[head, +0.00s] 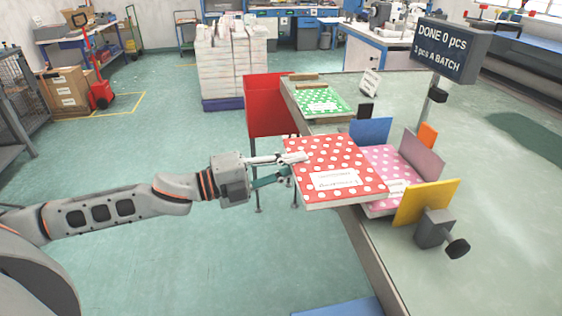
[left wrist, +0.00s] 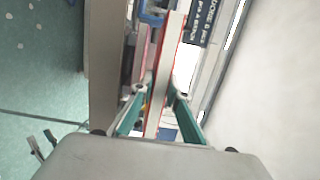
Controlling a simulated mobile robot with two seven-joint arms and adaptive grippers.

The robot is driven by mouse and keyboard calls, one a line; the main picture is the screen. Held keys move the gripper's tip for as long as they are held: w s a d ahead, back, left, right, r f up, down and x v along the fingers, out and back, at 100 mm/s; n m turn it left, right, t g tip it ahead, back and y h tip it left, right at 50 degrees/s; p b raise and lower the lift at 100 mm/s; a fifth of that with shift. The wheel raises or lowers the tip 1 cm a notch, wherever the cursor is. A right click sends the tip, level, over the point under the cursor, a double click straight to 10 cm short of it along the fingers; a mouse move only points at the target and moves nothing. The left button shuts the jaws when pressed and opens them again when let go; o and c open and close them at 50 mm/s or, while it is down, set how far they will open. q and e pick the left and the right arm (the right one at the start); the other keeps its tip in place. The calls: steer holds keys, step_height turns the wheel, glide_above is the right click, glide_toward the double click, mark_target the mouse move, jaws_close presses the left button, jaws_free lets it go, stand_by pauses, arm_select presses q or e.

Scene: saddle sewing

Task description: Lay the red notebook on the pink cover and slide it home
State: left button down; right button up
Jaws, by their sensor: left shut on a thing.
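The red notebook with white dots and a white label (head: 332,165) is held by its left edge in my left gripper (head: 296,167). It is roughly level and overlaps the left part of the pink dotted cover (head: 393,168) in the head view. I cannot tell whether the two touch. In the left wrist view the notebook (left wrist: 165,65) shows edge-on between the two green fingers (left wrist: 154,105). The pink cover lies among a blue plate (head: 370,131), a mauve plate (head: 422,155) and a yellow plate (head: 427,202). My right gripper is not in view.
A green dotted notebook (head: 322,102) lies at the table's far left, beside a red bin (head: 267,105). A sign (head: 445,49) on a post stands behind the plates. A dark clamp with a knob (head: 436,229) sits beside the yellow plate. The table's right side is clear.

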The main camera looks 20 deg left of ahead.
mark_target(311, 159)
arm_select(q)
steer(key=x, duration=0.1)
steer(key=p+x, duration=0.2)
steer(key=shift+d+r, duration=0.2)
steer(key=shift+d, duration=0.3)
steer(key=x, duration=0.1)
steer(key=p+x, duration=0.1)
steer(key=x, duration=0.2)
steer(key=shift+s+d+f+p, duration=0.1)
steer(key=shift+d+f+p, duration=0.3)
steer(key=shift+d, duration=0.2)
steer(key=shift+f+b, duration=0.35)
steer(key=shift+f, duration=0.35)
steer(key=shift+a+f, duration=0.1)
steer(key=shift+f, duration=0.3)
steer(key=c, duration=1.9)
jaws_free()
steer(key=shift+s+f, duration=0.1)
steer(key=shift+f, duration=0.1)
steer(key=shift+f, duration=0.1)
